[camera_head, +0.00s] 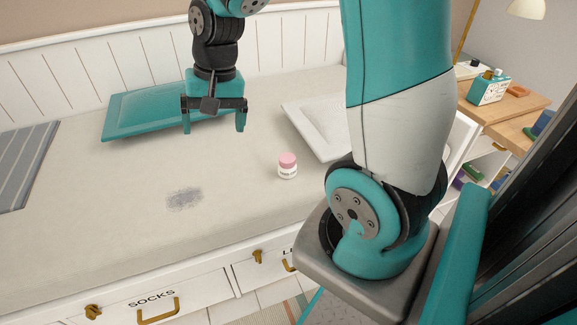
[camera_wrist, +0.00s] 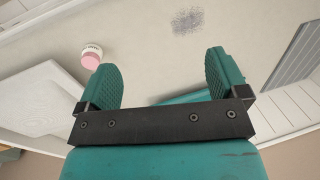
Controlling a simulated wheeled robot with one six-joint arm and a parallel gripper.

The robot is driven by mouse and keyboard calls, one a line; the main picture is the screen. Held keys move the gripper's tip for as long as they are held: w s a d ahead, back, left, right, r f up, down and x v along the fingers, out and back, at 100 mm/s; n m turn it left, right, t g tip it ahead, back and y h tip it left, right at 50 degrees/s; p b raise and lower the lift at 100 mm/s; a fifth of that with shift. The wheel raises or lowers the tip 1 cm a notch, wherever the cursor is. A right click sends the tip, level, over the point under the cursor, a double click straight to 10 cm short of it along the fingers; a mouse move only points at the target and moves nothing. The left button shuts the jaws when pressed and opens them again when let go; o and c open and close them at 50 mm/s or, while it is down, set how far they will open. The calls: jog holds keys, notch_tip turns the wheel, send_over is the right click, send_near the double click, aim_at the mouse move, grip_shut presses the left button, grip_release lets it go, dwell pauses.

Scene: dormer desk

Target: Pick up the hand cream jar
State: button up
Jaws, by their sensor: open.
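The hand cream jar (camera_head: 287,166) is a small white jar with a pink lid. My gripper (camera_head: 213,128) is open and empty, pointing down above the surface, up and left of the jar in the head view. In the wrist view its two teal fingers (camera_wrist: 164,80) are spread wide with nothing between them. The gripper and jar are apart.
A grey smudge (camera_head: 184,198) marks the surface. A grey striped cloth (camera_head: 22,165) lies far left. A wooden desk (camera_head: 518,106) holds small items at right. The surface around the jar's front is clear.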

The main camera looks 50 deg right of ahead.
jog(key=w+d+f+m+h, duration=0.1)
jog(key=d+f+m, duration=0.25)
jog(key=d, duration=0.35)
jog(key=d+f+m, duration=0.3)
jog(key=d+m, duration=0.1)
jog(key=d, duration=0.3)
jog(key=m+g, duration=0.1)
jog(key=m, duration=0.4)
send_near(289, 158)
jog(key=shift+n+h, duration=0.25)
jog(key=shift+h, duration=0.15)
jog(key=f+b, duration=0.1)
jog(key=f, duration=0.1)
jog(key=f+b, duration=0.1)
jog(key=f, duration=0.2)
jog(key=f+b, duration=0.1)
jog(key=f, duration=0.2)
jog(key=shift+w+a, duration=0.15)
jog(key=shift+a, duration=0.15)
notch_tip(289, 158, down, 6)
jog(key=shift+w+r+b, duration=0.2)
jog(key=shift+b, duration=0.9)
jog(key=c, duration=1)
jog(key=shift+r, duration=0.15)
jog(key=shift+c, duration=0.2)
